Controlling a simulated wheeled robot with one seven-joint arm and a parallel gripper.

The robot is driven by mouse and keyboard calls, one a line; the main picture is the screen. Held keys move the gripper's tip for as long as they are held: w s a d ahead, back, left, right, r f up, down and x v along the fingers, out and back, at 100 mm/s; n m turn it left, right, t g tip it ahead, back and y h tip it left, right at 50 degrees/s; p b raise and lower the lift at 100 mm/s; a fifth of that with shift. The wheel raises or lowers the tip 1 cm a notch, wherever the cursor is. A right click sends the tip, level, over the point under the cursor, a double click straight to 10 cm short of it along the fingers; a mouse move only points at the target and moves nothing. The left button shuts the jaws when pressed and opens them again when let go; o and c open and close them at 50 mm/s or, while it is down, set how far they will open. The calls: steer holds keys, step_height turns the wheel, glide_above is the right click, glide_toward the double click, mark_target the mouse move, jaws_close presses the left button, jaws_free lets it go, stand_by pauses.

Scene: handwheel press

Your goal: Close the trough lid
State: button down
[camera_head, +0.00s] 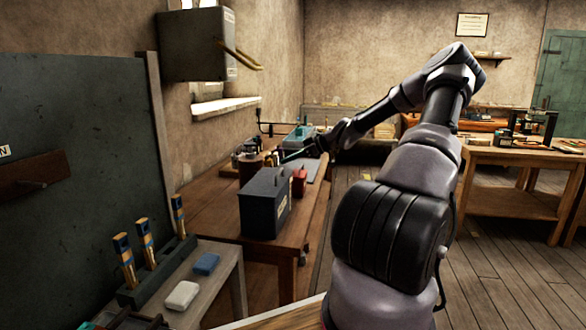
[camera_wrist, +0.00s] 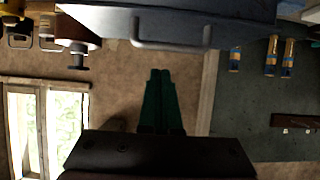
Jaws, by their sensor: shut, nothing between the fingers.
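I cannot tell a trough or its lid for certain in either view. A dark grey box (camera_head: 262,205) with a small label stands on the wooden bench in the head view. In the wrist view a blue-grey box-like body (camera_wrist: 245,12) with a pale bar handle (camera_wrist: 172,44) fills the top edge; it may be the same box. My gripper (camera_head: 284,158) is beyond the dark box, above the bench, partly hidden by small items. In the wrist view its green fingers (camera_wrist: 160,72) are together, with nothing between them, their tips apart from the handle in the picture.
Small containers, including a red one (camera_head: 299,183), stand behind the dark box. A nearer bench holds a rack (camera_head: 158,272) of blue-and-yellow tools, a blue block (camera_head: 206,264) and a white block (camera_head: 182,295). A grey wall box (camera_head: 192,45) overhangs the bench. Open floor lies at right.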

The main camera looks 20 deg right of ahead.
steer(key=s+d+f, duration=0.4)
steer(key=s+d, duration=0.1)
steer(key=d, duration=0.2)
steer(key=s+a+r+m+g+h, duration=0.25)
steer(key=s+a+r, duration=0.2)
steer(key=a, duration=0.25)
steer(key=s+a+r+m+g+h, duration=0.25)
steer(key=s+a+r, duration=0.2)
steer(key=a, duration=0.25)
steer(key=s+a+r+m+t+h, duration=0.1)
steer(key=s+a+r+m+t, duration=0.1)
steer(key=s+r+m, duration=0.3)
steer(key=s+a+r+m+t+h, duration=0.2)
steer(key=s+a+r+m, duration=0.3)
steer(key=s+r, duration=0.7)
steer(key=s, duration=0.7)
steer(key=shift+s+a+r+t, duration=0.2)
steer(key=shift+s+r+t, duration=0.05)
steer(key=shift+s+t, duration=0.15)
